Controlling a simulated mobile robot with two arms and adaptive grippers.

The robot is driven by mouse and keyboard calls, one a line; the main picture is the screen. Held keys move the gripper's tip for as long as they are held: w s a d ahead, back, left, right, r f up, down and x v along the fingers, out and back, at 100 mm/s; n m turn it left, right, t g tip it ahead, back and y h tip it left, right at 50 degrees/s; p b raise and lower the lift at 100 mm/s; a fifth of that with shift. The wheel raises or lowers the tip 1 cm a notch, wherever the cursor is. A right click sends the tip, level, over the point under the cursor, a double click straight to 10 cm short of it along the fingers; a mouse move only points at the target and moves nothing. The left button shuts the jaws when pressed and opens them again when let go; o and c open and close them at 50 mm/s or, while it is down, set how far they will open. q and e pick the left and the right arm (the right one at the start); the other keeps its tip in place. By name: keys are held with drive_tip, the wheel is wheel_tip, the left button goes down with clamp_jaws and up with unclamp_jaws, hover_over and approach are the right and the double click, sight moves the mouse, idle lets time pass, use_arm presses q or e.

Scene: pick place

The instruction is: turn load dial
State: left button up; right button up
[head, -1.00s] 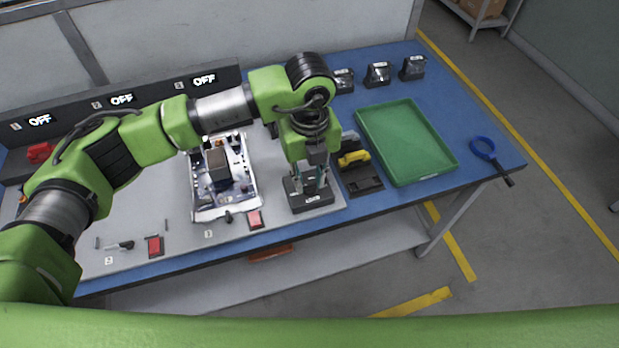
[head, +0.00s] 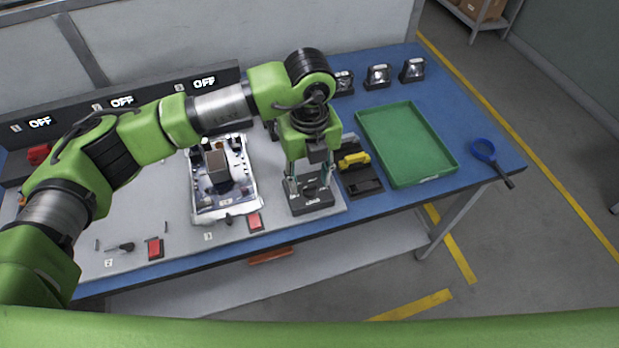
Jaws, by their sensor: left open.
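A black box (head: 312,204) with a white label on its front sits at the front right of the grey work mat. A small dark knob, apparently the load dial (head: 309,186), shows on its top. My left gripper (head: 308,181) points down over this box, its two fingers spread apart with one on each side of the knob. The fingers are open, and I cannot tell whether either tip touches the box. My right gripper is not in view.
A white-framed device (head: 223,207) stands just left of the box. A black holder with a yellow tool (head: 354,159) and a green tray (head: 436,171) are to the right. Red pads (head: 255,222) lie near the front edge. Panels at the back read OFF.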

sight(310, 186)
use_arm(q)
wheel_tip(310, 186, up, 11)
idle(0.3)
idle(0.5)
